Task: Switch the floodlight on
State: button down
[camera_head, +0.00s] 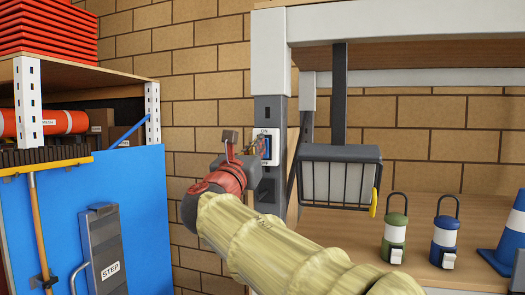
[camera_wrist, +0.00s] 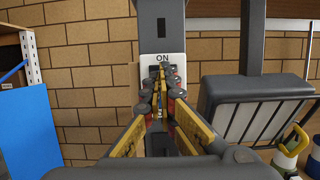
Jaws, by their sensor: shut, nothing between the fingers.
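The floodlight (camera_head: 340,153) is a dark grey box with a barred pale front, hanging from a grey bar on the shelf frame; its front does not visibly glow. It also shows at the right of the wrist view (camera_wrist: 255,85). In the wrist view my fingertips (camera_wrist: 161,72) lie just below the ON label (camera_wrist: 162,58) and hide the rocker. I cannot tell whether they touch it.
A green lantern (camera_head: 395,228), a blue lantern (camera_head: 445,238) and a blue cone (camera_head: 512,235) stand on the wooden shelf at right. At left are a blue board (camera_head: 135,210), a grey folding step (camera_head: 103,245) and a broom (camera_head: 38,215). Brick wall lies behind.

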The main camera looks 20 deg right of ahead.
jog(key=shift+d+r, duration=0.1)
dwell(0.3)
jog(key=s+a+b, duration=0.1)
jog(key=s+a, duration=0.4)
jog(key=s, duration=0.1)
jog(key=shift+s+b, duration=0.3)
jog(key=shift+s, duration=0.05)
dwell(0.4)
dwell(0.3)
